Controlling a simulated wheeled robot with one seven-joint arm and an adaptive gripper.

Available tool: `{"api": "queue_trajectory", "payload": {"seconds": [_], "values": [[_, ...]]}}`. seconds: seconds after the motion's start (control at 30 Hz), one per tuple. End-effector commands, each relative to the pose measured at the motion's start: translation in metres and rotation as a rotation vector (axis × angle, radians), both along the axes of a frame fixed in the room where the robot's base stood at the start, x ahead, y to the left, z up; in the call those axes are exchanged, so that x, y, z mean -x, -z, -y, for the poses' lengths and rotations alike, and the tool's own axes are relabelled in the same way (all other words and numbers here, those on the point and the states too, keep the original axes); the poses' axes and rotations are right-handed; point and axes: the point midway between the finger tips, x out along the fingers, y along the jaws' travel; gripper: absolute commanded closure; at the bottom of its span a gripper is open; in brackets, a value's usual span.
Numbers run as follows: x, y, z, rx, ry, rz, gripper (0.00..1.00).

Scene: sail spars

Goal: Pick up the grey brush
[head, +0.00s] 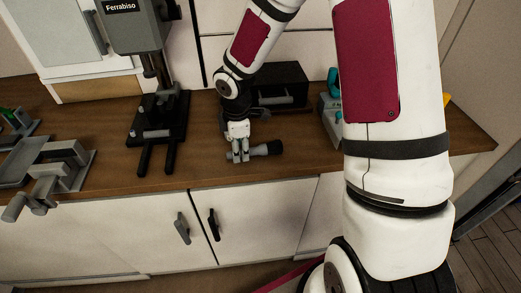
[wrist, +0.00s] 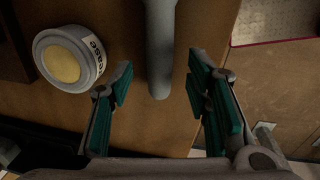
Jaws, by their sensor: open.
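The grey brush (head: 262,151) lies on the brown worktop, pointing right from my gripper (head: 238,157) to a dark end. In the wrist view its smooth grey handle (wrist: 160,48) runs down from the top edge and ends between the fingers. My gripper (wrist: 160,84) is open, with one green-padded finger on each side of the handle and a gap on both sides. The dark end of the brush is out of the wrist view. Part of the brush is hidden by the gripper in the head view.
A round labelled tin (wrist: 68,60) stands beside the handle. A black box (head: 280,88) is behind my gripper. A black press stand (head: 160,125) and a grey vise (head: 55,170) stand to the left. A grey-and-teal tool (head: 330,108) is at right. The worktop's front edge is close.

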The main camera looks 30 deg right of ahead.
Motion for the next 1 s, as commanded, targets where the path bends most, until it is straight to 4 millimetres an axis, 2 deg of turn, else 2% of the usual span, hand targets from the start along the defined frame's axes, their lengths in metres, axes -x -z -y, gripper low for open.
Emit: {"api": "queue_trajectory", "payload": {"seconds": [0.1, 0.2, 0.43, 0.47, 0.6, 0.67, 1.0], "values": [[-0.002, 0.016, 0.0, 0.0, -0.002, -0.001, 0.56], [-0.003, 0.023, 0.001, 0.0, -0.001, 0.0, 0.56], [-0.003, 0.024, 0.001, 0.0, 0.0, 0.001, 0.56], [-0.003, 0.024, 0.001, 0.0, 0.0, 0.001, 0.58], [-0.003, 0.024, 0.001, 0.0, 0.0, 0.001, 0.9], [-0.003, 0.024, 0.001, 0.0, 0.0, 0.001, 1.0], [-0.003, 0.023, 0.001, 0.0, 0.0, 0.002, 1.0]]}}
